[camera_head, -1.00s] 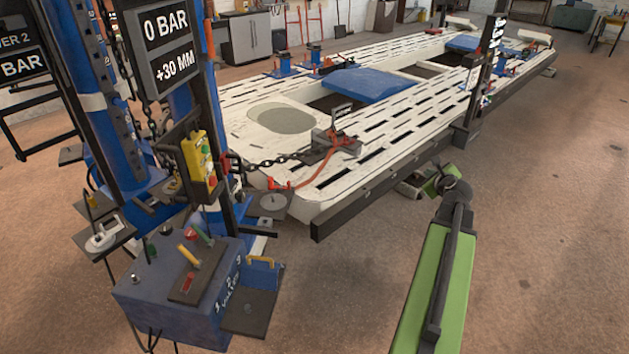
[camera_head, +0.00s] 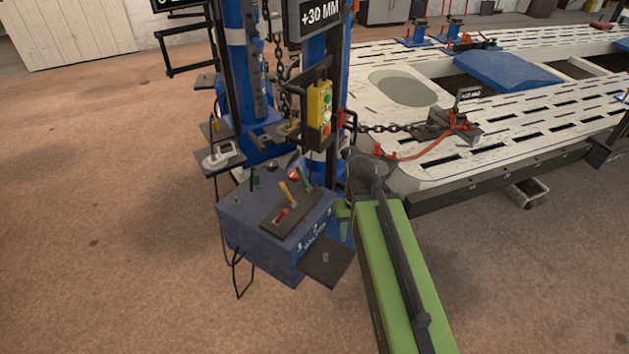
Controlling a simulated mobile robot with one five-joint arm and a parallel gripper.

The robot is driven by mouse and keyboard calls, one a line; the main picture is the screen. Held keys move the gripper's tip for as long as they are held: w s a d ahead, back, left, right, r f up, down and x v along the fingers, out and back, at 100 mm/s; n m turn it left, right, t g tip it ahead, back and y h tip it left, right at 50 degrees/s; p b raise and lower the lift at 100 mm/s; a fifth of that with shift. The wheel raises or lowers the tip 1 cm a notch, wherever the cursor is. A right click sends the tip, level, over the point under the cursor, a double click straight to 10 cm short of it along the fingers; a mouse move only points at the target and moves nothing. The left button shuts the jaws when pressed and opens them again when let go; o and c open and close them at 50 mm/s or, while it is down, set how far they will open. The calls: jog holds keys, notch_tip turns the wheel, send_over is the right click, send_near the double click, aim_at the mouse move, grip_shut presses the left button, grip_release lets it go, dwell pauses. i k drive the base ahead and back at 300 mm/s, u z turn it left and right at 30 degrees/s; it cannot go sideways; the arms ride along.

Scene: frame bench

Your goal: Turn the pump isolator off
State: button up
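The blue pump box (camera_head: 258,241) stands low, left of the picture's middle. On its top, a dark sloped plate (camera_head: 289,211) carries a yellow-handled lever (camera_head: 288,193) and a small red-handled part (camera_head: 281,216). A red knob (camera_head: 293,175) and a green one (camera_head: 256,178) sit behind the plate. I cannot read a label that tells which control is the isolator. My gripper (camera_head: 343,213) is at the right side of the box, apart from the lever in the picture. Its green end is small and partly hidden by my arm, so its opening does not show.
A dark tray (camera_head: 326,263) with a small peg juts from the box's right side. A yellow pendant (camera_head: 319,112) hangs above. Blue posts and a chain (camera_head: 385,128) stand behind, with the white slotted bench (camera_head: 440,163) to the right. Floor (camera_head: 120,250) at left is clear.

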aim_at(293, 176)
jog(key=z, duration=0.05)
jog(key=k, duration=0.45)
jog(key=u, duration=0.85)
jog(key=i, duration=1.6)
jog(key=u, duration=0.55)
jog(key=i, duration=0.95)
jog(key=z, duration=0.25)
